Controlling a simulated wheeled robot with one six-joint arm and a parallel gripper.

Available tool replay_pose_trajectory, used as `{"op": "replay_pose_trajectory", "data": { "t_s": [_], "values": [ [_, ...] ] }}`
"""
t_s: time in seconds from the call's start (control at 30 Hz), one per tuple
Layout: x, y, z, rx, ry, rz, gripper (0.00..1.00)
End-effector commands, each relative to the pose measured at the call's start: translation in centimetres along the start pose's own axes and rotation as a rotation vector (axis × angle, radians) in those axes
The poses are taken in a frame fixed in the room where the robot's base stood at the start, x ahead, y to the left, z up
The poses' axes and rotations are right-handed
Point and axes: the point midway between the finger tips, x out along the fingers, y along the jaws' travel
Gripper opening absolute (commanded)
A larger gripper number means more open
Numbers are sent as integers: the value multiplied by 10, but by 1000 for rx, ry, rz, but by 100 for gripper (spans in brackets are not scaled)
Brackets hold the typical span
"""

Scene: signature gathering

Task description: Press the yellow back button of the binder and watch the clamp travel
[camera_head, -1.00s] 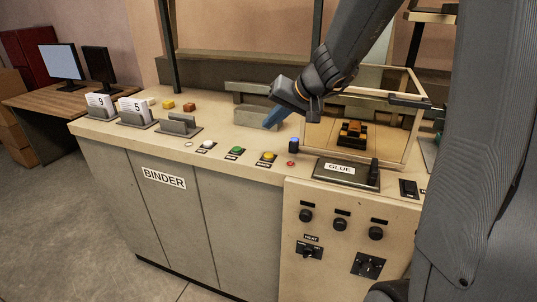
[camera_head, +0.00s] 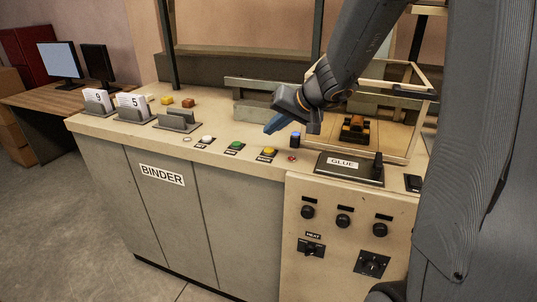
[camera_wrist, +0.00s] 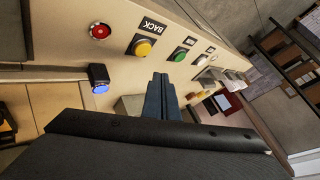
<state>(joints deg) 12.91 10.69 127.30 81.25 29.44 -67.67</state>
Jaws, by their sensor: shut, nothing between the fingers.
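The yellow back button (camera_head: 269,152) sits on the binder's (camera_head: 161,192) beige top, near the front edge, right of the green button (camera_head: 235,146). In the wrist view the yellow button (camera_wrist: 142,47) lies beside a label reading BACK. My gripper (camera_head: 272,127) is shut and empty, its blue fingers pointing down and left above the top, behind the yellow button. In the wrist view my fingertips (camera_wrist: 160,78) show below the yellow button and apart from it.
A red button (camera_head: 292,157) and a blue-topped black knob (camera_head: 295,139) stand right of the yellow button. A GLUE box (camera_head: 350,168) and a framed enclosure (camera_head: 410,145) are farther right. Card holders numbered 9 and 5 (camera_head: 131,107) stand at the left.

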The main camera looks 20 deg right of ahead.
Motion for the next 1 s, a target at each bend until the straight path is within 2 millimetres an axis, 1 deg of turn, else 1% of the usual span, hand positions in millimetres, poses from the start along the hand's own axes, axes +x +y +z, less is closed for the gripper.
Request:
{"op": "replay_pose_trajectory", "data": {
  "t_s": [0.03,0.1,0.33,1.0],
  "values": [
    [7,5,5,3,-1,1,0],
    [12,8,7,1,2,0,0],
    [21,15,14,0,1,0,0],
    [23,17,17,0,1,0,0]
  ]
}}
